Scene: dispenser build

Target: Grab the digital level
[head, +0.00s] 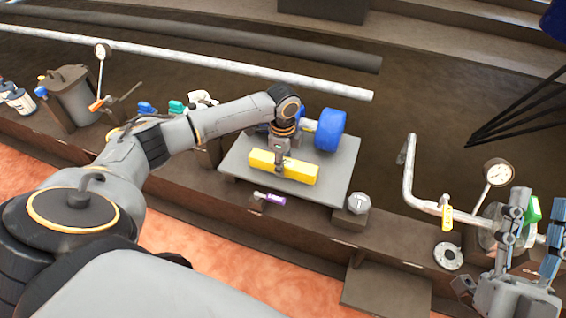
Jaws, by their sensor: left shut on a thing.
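The digital level is a yellow bar (302,172) on the grey square plate (343,180) in the middle of the head view. My left arm reaches in from the left, and its gripper (281,165) points down over the bar. The gripper hides a small part of the bar. I cannot tell whether the bar is touching the plate. My right gripper (533,228) is at the lower right with its fingers apart and empty, away from the level.
A purple-handled tool (272,199) and a grey hexagonal piece (358,203) lie in front. A bent pipe (409,180) and a gauge (498,173) stand at right. A grey bin (74,96) is at left.

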